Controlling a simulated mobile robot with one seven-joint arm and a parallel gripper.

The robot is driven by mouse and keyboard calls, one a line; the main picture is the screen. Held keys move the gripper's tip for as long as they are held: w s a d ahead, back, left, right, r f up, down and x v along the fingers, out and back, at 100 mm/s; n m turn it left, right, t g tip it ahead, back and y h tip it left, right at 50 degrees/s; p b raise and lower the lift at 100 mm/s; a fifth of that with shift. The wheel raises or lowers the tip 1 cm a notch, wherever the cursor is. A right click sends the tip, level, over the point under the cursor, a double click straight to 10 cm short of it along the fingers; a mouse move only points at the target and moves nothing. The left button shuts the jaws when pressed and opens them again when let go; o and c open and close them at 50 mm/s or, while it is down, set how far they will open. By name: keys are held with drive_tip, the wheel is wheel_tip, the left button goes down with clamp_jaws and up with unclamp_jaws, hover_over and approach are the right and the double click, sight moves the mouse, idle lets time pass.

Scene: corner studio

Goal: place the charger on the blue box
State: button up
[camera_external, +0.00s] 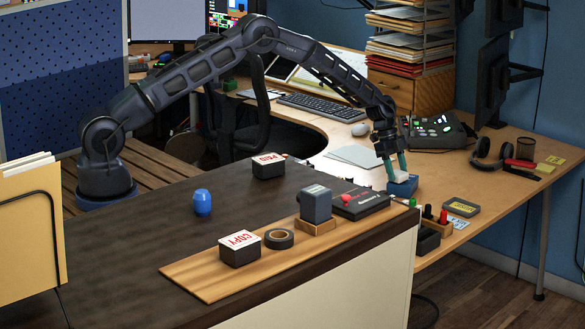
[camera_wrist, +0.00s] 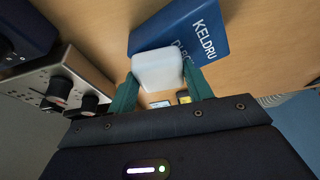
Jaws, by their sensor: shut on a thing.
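In the wrist view, the charger (camera_wrist: 158,72) sits between my two green fingers (camera_wrist: 159,74). The blue box (camera_external: 404,188) lies on the wooden desk just under the charger. In the wrist view, the blue box (camera_wrist: 212,28) with white lettering is partly covered by the charger. I cannot tell whether the charger touches the box.
A desk phone (camera_external: 436,132) stands behind the box, and a headset (camera_external: 492,154) lies to the right. A dark labelled case (camera_external: 461,207) is in front right. A raised counter (camera_external: 140,240) with stamps, tape and a black device (camera_external: 360,203) is nearer the camera.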

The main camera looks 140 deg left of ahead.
drive_tip(key=shift+f, duration=0.15)
drive_tip(key=o, duration=1)
drive_tip(key=v, duration=1.2)
